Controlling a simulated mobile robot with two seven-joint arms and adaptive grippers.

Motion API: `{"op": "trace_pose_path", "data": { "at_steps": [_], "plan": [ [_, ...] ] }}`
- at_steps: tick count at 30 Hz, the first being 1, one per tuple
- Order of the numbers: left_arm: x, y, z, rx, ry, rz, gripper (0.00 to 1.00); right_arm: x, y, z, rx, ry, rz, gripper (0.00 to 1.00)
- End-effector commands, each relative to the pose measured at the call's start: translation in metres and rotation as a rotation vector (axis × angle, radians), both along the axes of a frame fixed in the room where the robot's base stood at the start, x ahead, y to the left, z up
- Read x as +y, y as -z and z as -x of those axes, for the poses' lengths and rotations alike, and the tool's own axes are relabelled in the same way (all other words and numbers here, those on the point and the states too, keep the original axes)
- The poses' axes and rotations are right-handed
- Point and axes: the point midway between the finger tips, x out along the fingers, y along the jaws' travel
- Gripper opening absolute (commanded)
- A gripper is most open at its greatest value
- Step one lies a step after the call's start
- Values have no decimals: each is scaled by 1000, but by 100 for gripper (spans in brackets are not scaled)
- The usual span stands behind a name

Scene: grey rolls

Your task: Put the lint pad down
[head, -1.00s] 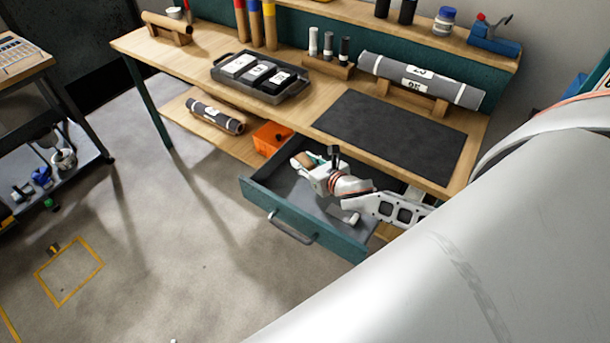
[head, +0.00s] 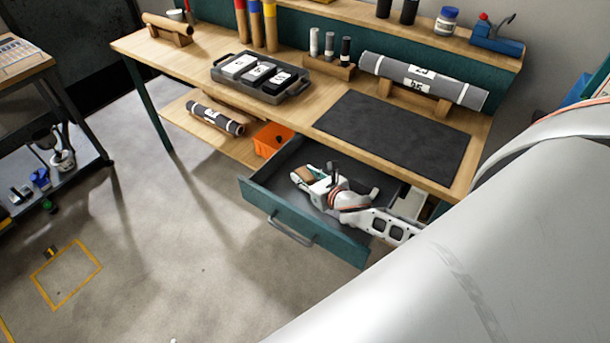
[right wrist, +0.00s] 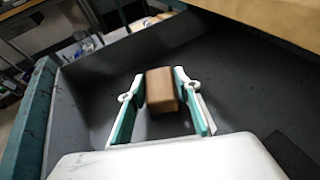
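The lint pad appears to be the small brown block (right wrist: 162,90) between my right gripper's fingertips; it also shows in the head view (head: 302,174). My right gripper (right wrist: 161,80) is closed about the block's two sides, though a thin dark line beside the left finger leaves the contact there unclear. In the head view my right gripper (head: 305,174) is low inside the open drawer (head: 275,210). Whether the pad touches the drawer floor cannot be told. My left gripper is not in view.
The drawer's grey floor (right wrist: 95,100) is clear around the pad in the wrist view. The wooden bench top (head: 310,112) overhangs behind, with a dark mat (head: 395,135) on it. An orange bin (head: 271,138) is left of the drawer.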

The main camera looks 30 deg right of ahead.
Motion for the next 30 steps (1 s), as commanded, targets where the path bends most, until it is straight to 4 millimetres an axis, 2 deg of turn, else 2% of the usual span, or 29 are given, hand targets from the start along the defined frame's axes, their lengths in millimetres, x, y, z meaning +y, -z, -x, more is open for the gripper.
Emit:
{"op": "trace_pose_path", "data": {
  "at_steps": [14, 17, 30],
  "plan": [
    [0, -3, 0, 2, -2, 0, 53, 0, -5, 2, 1, 0, 0, 45],
    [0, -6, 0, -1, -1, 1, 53, -1, -8, 14, 2, 0, 1, 45],
    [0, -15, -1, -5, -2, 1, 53, 0, -41, 91, 1, 0, 0, 45]
  ]
}}
